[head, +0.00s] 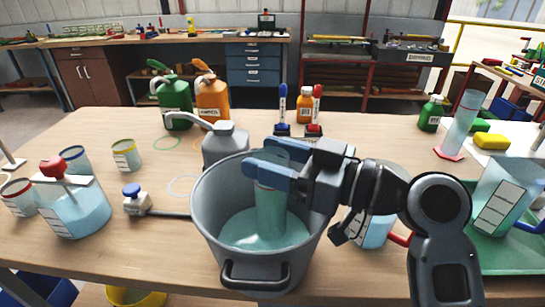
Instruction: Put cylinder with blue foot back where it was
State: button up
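My gripper (262,173) reaches in from the right over a grey bucket (212,222). Its blue fingers are closed around a clear teal cylinder (270,208), which stands roughly upright with its lower part inside the bucket. The cylinder's foot cannot be made out, so I cannot confirm its colour. Pale teal liquid shows low in the bucket, around the cylinder's lower end. I cannot tell whether the cylinder touches the bottom. Another tall cylinder (462,122) with a pink-red foot stands at the right of the table.
A grey spouted can (225,147) stands just behind the bucket. Green (172,100) and orange (212,100) canisters stand farther back. A pale ring outline (184,187) and a green one (167,144) mark bare wood. A flask (80,208) is left; a green tray (495,262) is right.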

jog(key=o, duration=0.4)
jog(key=shift+r, duration=0.1)
jog(key=shift+r+p, duration=0.85)
jog(key=shift+p, duration=0.25)
jog(key=b+v, duration=0.3)
jog(key=v, duration=0.9)
jog(key=shift+f, duration=0.3)
